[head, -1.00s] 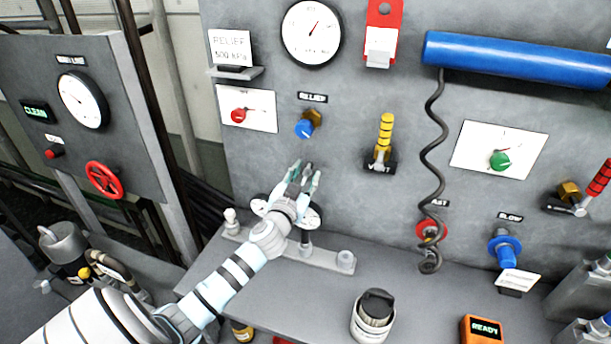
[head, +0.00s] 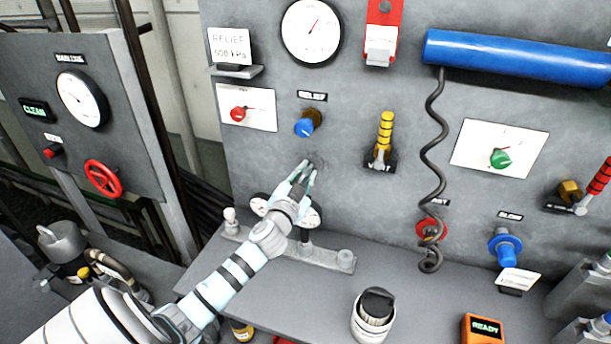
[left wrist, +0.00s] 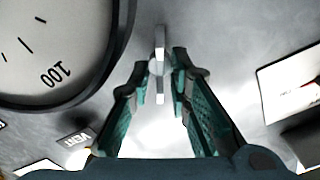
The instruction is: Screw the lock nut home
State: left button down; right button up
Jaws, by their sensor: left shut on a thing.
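My left gripper (head: 308,168) reaches up in front of the grey panel, below the blue knob (head: 304,128) with its brass part (head: 319,115). In the left wrist view the gripper (left wrist: 164,75) has its fingertips on either side of a small pale metal piece (left wrist: 159,88) with a narrow upright bar. It is shut on this piece. I cannot tell from its shape whether this is the lock nut. In the head view the fingers hide the piece. The brass part stands apart from the gripper. My right gripper is not in view.
A small gauge (head: 315,216) stands close below the gripper; a gauge face (left wrist: 45,45) is near it in the wrist view. The yellow-banded vent lever (head: 385,130) and coiled cable (head: 436,150) are to the right. A white canister (head: 369,325) stands on the bench.

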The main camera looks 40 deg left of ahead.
pick_arm(q)
jog(key=m, duration=1.2)
jog(key=shift+d+f, duration=0.15)
jog(key=shift+f, duration=0.15)
dwell(0.3)
jog(key=c, duration=1.6)
grip_release()
